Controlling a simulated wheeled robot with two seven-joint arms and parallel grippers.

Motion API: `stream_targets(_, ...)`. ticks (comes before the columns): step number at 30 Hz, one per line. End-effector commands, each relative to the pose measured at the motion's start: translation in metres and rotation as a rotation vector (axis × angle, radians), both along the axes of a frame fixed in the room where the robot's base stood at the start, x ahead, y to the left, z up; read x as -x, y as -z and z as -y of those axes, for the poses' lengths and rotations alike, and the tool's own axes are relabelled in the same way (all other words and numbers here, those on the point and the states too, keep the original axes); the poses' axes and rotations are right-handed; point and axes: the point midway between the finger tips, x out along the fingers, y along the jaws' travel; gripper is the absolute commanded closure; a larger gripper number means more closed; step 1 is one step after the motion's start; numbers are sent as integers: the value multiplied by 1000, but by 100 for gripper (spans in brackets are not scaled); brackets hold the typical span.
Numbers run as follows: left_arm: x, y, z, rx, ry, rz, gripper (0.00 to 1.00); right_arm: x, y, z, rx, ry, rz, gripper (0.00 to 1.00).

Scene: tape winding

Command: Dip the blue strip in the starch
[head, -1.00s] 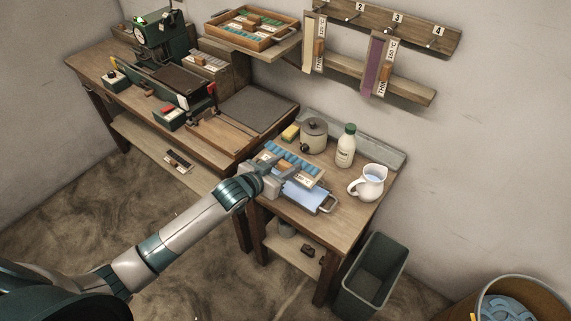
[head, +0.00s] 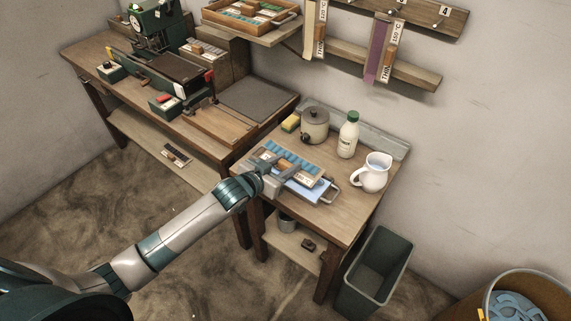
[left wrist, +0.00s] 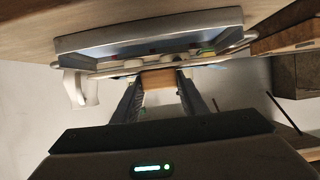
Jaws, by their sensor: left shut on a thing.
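My left gripper (head: 282,179) is over the front of the small table, at the metal tray (head: 327,194) with wire handles. In the left wrist view my left gripper (left wrist: 160,85) is shut on a small wooden piece (left wrist: 160,77), which looks like the blue strip's handle. The tray's grey rim (left wrist: 150,38) shows just beyond the fingers. A pale blue surface (head: 308,190) shows in the tray beside the gripper; I cannot tell whether it is strip or liquid. The gripper hides part of the tray. My right gripper is not in view.
A row of blue pieces (head: 297,163) lies behind the tray. A lidded pot (head: 315,125), a white bottle (head: 348,135) and a white jug (head: 374,172) stand further back. A green bin (head: 374,272) is on the floor at right. The table's right front corner is clear.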

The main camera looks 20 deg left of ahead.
Motion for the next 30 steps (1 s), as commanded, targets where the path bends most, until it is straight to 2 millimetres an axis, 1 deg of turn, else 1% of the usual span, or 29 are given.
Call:
stream_targets(1, 0, 5, 0, 0, 0, 0, 85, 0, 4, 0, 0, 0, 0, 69)
stream_targets(6, 0, 16, 0, 0, 0, 0, 85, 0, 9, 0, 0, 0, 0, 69)
stream_targets(15, 0, 33, 0, 1, 0, 0, 85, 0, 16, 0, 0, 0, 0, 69)
stream_targets(21, 0, 37, 0, 0, 0, 1, 85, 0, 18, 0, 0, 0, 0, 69)
stream_targets(30, 0, 37, 0, 0, 0, 1, 85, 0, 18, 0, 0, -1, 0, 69)
